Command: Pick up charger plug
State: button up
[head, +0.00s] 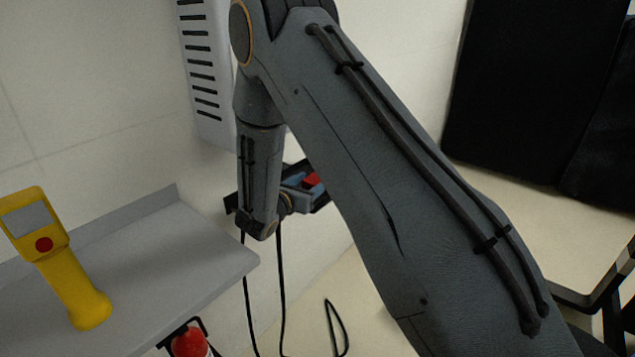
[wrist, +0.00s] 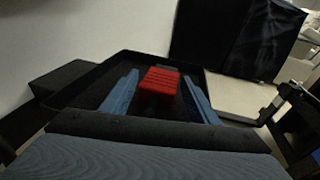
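A red ribbed block, which I take to be the charger plug (wrist: 160,83), sits in a shallow black tray (wrist: 92,92) in the wrist view. My gripper (wrist: 160,78) has its two blue fingers spread, one on each side of the red block. A narrow dark gap shows on either side, so the fingers look apart from it. In the head view the red plug (head: 313,179) shows only in part behind my arm, beside a blue finger of my gripper (head: 299,181). The plug's underside is hidden.
A grey shelf (head: 190,262) at the left holds a yellow handheld device (head: 70,275). A red object (head: 189,343) is below it. Dark cables (head: 281,300) hang below the tray area. A vented panel (head: 205,75) is on the wall; black-covered bulk (head: 540,90) stands right.

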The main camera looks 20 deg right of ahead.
jog(key=c, duration=1.1)
jog(key=shift+r, duration=0.15)
